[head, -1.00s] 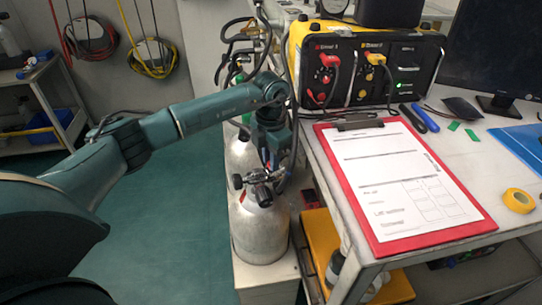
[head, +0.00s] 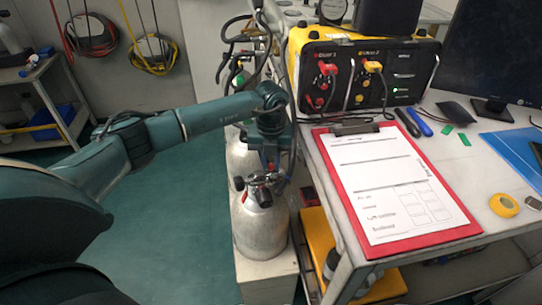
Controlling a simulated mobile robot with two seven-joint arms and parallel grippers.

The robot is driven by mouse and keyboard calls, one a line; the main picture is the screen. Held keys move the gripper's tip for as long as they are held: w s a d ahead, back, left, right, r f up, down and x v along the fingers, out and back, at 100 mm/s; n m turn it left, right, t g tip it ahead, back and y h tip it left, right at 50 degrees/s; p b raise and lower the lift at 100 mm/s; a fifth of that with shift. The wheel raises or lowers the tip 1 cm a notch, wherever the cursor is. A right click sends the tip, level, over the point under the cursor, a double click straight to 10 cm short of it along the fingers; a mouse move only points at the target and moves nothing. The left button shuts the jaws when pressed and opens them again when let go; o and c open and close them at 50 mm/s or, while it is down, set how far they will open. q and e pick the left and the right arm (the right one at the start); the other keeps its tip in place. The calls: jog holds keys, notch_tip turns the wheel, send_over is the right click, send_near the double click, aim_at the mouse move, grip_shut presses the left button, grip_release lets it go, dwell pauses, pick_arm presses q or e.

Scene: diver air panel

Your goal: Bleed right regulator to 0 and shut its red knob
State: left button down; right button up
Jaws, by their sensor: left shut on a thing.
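A silver gas cylinder (head: 260,225) stands upright left of the bench, with a dark valve and regulator fitting (head: 262,181) on top. A black knob (head: 238,183) sticks out on the fitting's left, and a small red part shows near its top. My left gripper (head: 268,167) points down at this fitting and is shut on a part of it; the fingers are small and dark, so which part is unclear. Any gauge reading there is too small to read. My right gripper is not in view.
A yellow-cased diver panel (head: 362,75) with red and yellow handles stands on the bench. A red clipboard (head: 462,232) lies at the bench's near edge. More cylinders and hoses stand behind my left gripper. The green floor (head: 165,215) at left is clear.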

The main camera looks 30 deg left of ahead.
aim_at(271, 165)
pick_arm(q)
jog(key=shift+r+n, duration=0.15)
jog(key=shift+n, duration=0.45)
jog(key=shift+n+p, duration=0.4)
jog(key=shift+p, duration=0.05)
jog(key=n+p, duration=0.2)
jog(key=n, duration=0.3)
jog(key=shift+p, duration=0.4)
jog(key=shift+n+p, duration=0.55)
jog(key=shift+n, duration=0.55)
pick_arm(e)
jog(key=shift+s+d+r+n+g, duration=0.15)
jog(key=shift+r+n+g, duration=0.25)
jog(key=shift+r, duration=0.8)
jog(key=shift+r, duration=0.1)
pick_arm(q)
jog(key=c, duration=1.3)
grip_release()
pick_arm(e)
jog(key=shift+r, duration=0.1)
pick_arm(q)
notch_tip(271, 165, up, 13)
